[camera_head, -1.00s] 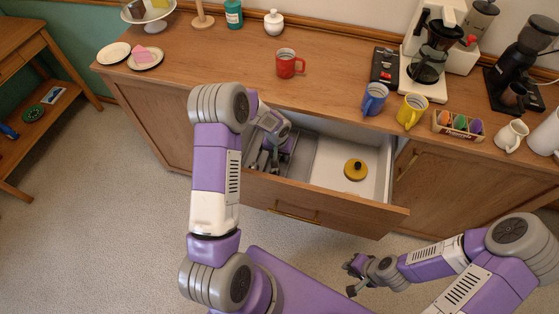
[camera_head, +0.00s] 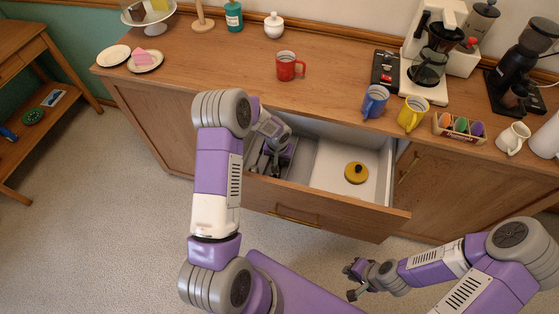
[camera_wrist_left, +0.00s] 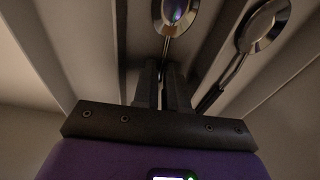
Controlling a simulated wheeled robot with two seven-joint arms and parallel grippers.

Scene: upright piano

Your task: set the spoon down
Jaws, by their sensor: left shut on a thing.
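The spoon (camera_wrist_left: 173,14) shows in the left wrist view, its shiny bowl beyond my fingertips and its handle running back between them. My left gripper (camera_wrist_left: 166,72) is shut on that handle. In the head view my left gripper (camera_head: 268,164) is down in the left part of the open drawer (camera_head: 330,212), over a divided cutlery section, and my arm hides much of it. I cannot tell whether the spoon touches the compartment floor. A second spoon (camera_wrist_left: 262,25) lies in the compartment to the right. My right gripper (camera_head: 352,281) is open and empty, in front of the cabinet.
A yellow round lid-like thing (camera_head: 356,172) lies in the drawer's right part, with bare floor around it. Thin dividers (camera_wrist_left: 222,38) stand close on both sides of my left fingers. On the counter are a red mug (camera_head: 287,67), a blue mug (camera_head: 375,101) and a yellow mug (camera_head: 411,114).

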